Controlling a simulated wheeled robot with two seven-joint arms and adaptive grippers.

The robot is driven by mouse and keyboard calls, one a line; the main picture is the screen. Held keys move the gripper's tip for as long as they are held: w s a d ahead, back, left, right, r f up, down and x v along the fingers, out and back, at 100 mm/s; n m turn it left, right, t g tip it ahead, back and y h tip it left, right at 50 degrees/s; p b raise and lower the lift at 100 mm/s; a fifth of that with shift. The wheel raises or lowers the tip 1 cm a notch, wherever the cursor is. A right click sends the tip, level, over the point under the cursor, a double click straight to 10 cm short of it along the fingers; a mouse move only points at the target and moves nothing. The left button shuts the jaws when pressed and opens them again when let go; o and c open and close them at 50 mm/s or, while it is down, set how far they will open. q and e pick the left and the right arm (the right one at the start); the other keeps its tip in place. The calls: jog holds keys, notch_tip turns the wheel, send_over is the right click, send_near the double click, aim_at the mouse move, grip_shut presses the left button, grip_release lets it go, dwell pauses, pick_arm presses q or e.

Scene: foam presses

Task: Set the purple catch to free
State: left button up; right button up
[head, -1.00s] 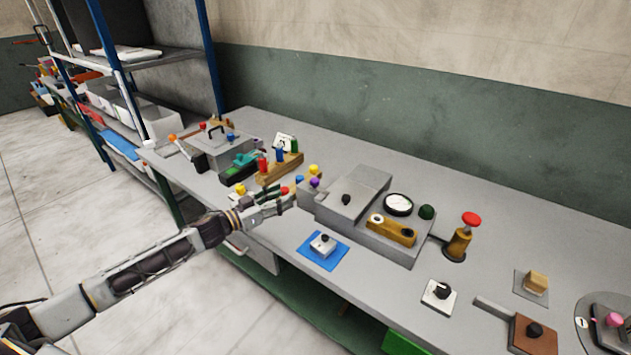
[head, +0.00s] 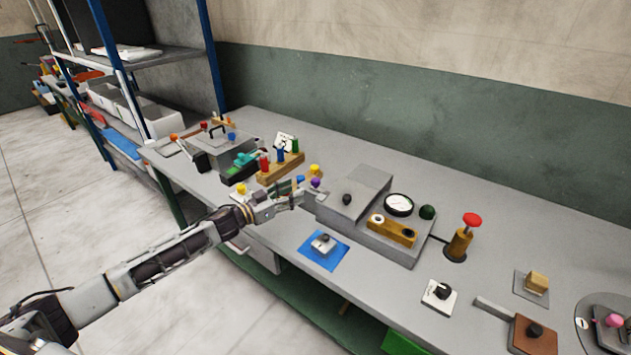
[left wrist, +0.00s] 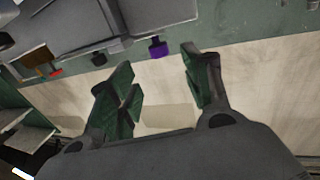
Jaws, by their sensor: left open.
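The purple catch (head: 315,183) is a small purple knob at the left end of the grey press unit (head: 352,196). It also shows in the left wrist view as a purple block (left wrist: 158,47) on the edge of a grey body. My left gripper (head: 306,197) is open beside the catch, with its fingers pointing toward the press. In the left wrist view the green-padded fingers of my left gripper (left wrist: 158,70) are apart, and the catch lies just beyond the gap between their tips. Nothing is between the fingers. My right gripper is not in view.
Yellow knobs (head: 314,169) and a wooden block with coloured pegs (head: 280,168) stand close behind and left of the gripper. A white switch on a blue mat (head: 324,249) lies in front. A red-topped post (head: 463,238) stands to the right. The bench's back right is clear.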

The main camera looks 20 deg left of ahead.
aim_at(312, 182)
pick_arm(q)
jog(key=shift+p+x, duration=0.45)
jog(key=shift+x, duration=4.55)
grip_shut()
